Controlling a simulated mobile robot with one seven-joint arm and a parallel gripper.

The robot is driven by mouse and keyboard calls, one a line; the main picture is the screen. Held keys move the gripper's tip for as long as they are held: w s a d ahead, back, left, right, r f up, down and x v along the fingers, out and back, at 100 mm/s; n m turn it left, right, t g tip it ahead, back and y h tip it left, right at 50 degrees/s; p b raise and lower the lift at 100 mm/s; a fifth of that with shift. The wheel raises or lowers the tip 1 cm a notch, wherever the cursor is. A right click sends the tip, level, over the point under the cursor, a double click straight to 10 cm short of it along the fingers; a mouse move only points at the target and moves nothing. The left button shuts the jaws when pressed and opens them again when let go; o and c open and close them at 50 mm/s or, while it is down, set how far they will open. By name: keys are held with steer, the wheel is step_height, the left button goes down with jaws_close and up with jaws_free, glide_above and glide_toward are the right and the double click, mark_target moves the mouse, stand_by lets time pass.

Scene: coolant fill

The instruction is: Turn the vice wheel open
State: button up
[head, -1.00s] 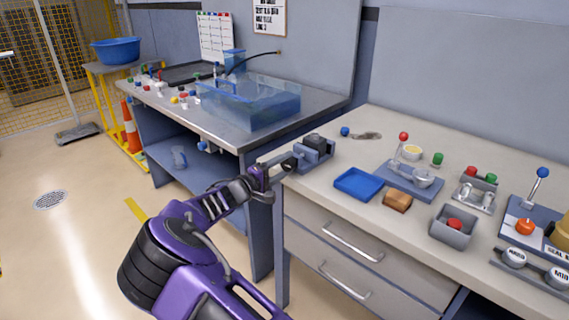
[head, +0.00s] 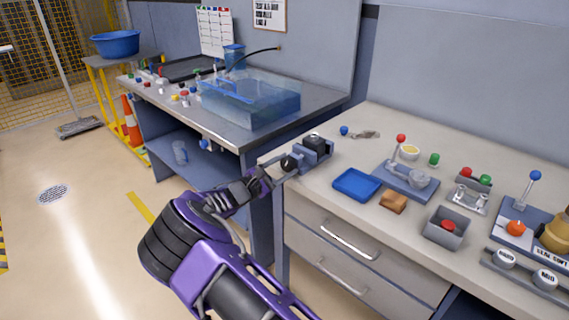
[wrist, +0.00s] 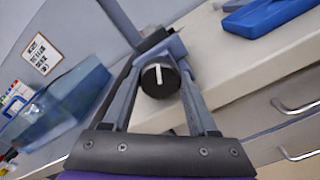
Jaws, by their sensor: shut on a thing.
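The blue-grey vice (head: 314,150) sits at the front left corner of the right-hand workbench, with a dark block between its jaws. Its black wheel (head: 289,163) faces left, towards my gripper (head: 281,170). In the wrist view the wheel (wrist: 158,82) shows as a round black knob with a white line that stands almost upright and leans a little. My gripper (wrist: 160,76) has one finger on each side of the wheel and is shut on it. The vice body behind the wheel is partly hidden in the wrist view.
A blue tray (head: 357,186), a brown block (head: 393,201) and a grey bin (head: 446,229) stand right of the vice. A clear blue tank (head: 250,103) stands on the left bench. Drawer handles (head: 348,242) stick out below the worktop.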

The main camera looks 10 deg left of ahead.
steer(key=shift+n+p, duration=0.4)
steer(key=shift+n, duration=0.9)
steer(key=o, duration=1.4)
steer(key=v, duration=1.7)
steer(key=shift+s+a, duration=0.15)
steer(key=shift+s, duration=0.05)
